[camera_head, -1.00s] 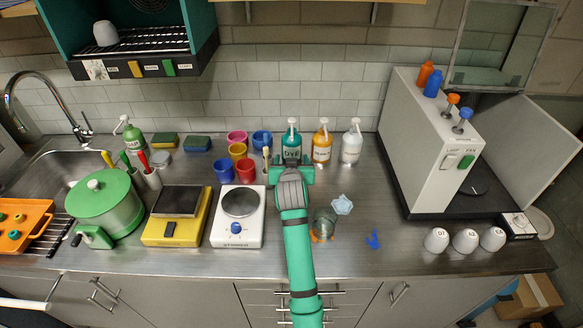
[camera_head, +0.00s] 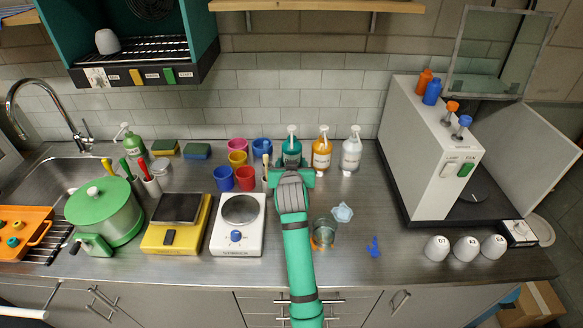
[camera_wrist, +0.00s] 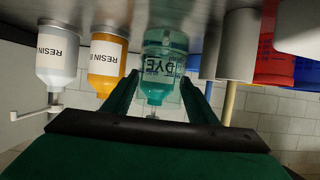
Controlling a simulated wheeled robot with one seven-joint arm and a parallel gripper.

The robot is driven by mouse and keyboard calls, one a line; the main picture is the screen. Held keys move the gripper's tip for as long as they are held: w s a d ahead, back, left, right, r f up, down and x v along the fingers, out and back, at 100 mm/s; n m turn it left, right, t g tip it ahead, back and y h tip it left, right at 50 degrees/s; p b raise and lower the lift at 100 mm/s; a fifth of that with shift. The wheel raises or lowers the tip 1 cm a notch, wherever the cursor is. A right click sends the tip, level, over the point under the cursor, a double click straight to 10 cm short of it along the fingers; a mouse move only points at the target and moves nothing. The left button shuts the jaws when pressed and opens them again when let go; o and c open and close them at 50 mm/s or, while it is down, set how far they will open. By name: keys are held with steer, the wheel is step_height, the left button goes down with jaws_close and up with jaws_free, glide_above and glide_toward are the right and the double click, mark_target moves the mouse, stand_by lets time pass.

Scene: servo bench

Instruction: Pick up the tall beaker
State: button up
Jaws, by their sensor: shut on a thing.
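My gripper (camera_head: 292,172) is at the back of the bench, in front of the teal dye bottle (camera_head: 291,148). In the wrist view, its two fingers (camera_wrist: 157,92) are closed on the sides of a clear glass vessel, which I take for the tall beaker (camera_wrist: 160,42). The dye bottle and its label show through the glass. In the head view my gripper and arm hide most of this beaker. Another clear glass vessel (camera_head: 323,233) stands on the bench, to the right of my arm.
Orange (camera_head: 322,153) and white (camera_head: 351,154) resin bottles stand right of the dye bottle. A crumpled pale-blue piece (camera_head: 343,212) and a blue piece (camera_head: 374,247) lie right of my arm.

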steer(key=shift+r, duration=0.9)
steer(key=s, duration=1.7)
steer(key=shift+s, duration=0.4)
steer(key=shift+s, duration=0.1)
stand_by(0.8)
steer(key=shift+a+f, duration=0.1)
stand_by(1.1)
